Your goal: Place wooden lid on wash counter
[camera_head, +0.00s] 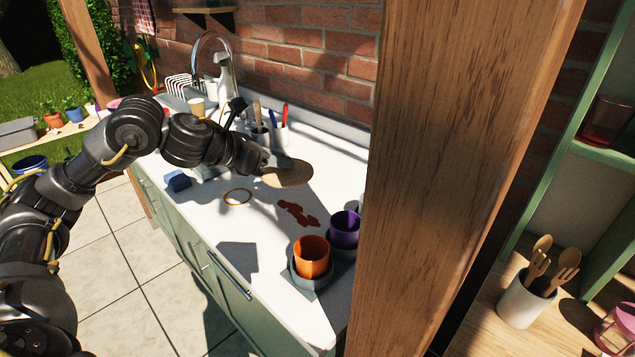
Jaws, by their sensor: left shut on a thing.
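The wooden lid (290,174) is a round, light-brown disc over the white wash counter (262,213). My left gripper (268,164) reaches in from the left and is shut on the lid's near-left edge. The lid looks roughly level. I cannot tell whether it touches the counter or hangs just above it. The gripper's fingertips are small and partly hidden by the wrist. My right gripper is not in view.
An orange cup (312,257) and a purple cup (344,229) stand near the right end. A red stain (298,213), a thin ring (237,197) and a blue sponge (177,181) lie on the counter. A wooden post (455,150) blocks the right side.

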